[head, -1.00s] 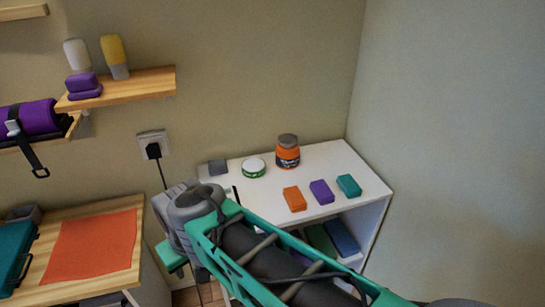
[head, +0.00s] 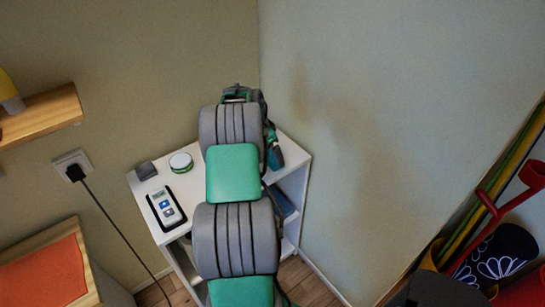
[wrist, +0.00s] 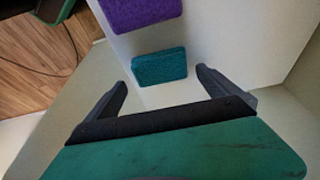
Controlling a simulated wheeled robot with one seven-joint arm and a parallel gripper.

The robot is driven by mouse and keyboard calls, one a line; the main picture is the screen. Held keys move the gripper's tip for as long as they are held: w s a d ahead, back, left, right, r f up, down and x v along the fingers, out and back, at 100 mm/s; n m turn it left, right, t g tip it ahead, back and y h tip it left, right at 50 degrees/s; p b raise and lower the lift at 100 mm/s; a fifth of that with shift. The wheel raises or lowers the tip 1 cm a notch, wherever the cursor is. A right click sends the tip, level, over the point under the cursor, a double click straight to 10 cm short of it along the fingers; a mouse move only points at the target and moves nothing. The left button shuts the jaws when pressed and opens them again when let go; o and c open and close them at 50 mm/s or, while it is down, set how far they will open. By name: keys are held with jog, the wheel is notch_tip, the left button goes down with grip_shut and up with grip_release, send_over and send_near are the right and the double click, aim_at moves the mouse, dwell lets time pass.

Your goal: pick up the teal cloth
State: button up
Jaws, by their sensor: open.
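The teal cloth (wrist: 160,67) is a small, thick, folded block lying on the white shelf unit's top, seen in the wrist view. My gripper (wrist: 161,78) is open, with one finger to the left and one to the right of the cloth's near edge in the picture. Nothing is held between the fingers. Whether they touch the cloth or hover above it, I cannot tell. In the head view my arm hides the cloth and the gripper's fingers.
A purple block (wrist: 140,14) lies close beyond the cloth. On the white shelf unit (head: 141,186) are a white-and-green tin (head: 181,162), a grey block (head: 146,171) and a handheld device (head: 166,207). A wall stands right of the unit. Red crutches (head: 490,215) lean farther right.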

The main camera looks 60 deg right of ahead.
aim_at(272, 156)
jog(key=x, duration=0.3)
jog(key=c, duration=1.2)
jog(key=shift+r, duration=0.1)
jog(key=shift+w+r, duration=0.1)
jog(key=shift+r, duration=0.1)
notch_tip(272, 156, up, 2)
jog(key=shift+r+b, duration=0.1)
jog(key=shift+b, duration=0.8)
jog(key=s+a+r+b, duration=0.1)
jog(key=a+r, duration=0.2)
jog(key=a, duration=0.1)
jog(key=s+a+r+b, duration=0.2)
jog(key=a+r, duration=0.1)
jog(key=a, duration=0.2)
jog(key=s+a+r+b, duration=0.1)
jog(key=a+r, duration=0.3)
jog(key=shift+s+a+r, duration=0.15)
jog(key=shift+s+a, duration=0.05)
jog(key=shift+s, duration=0.1)
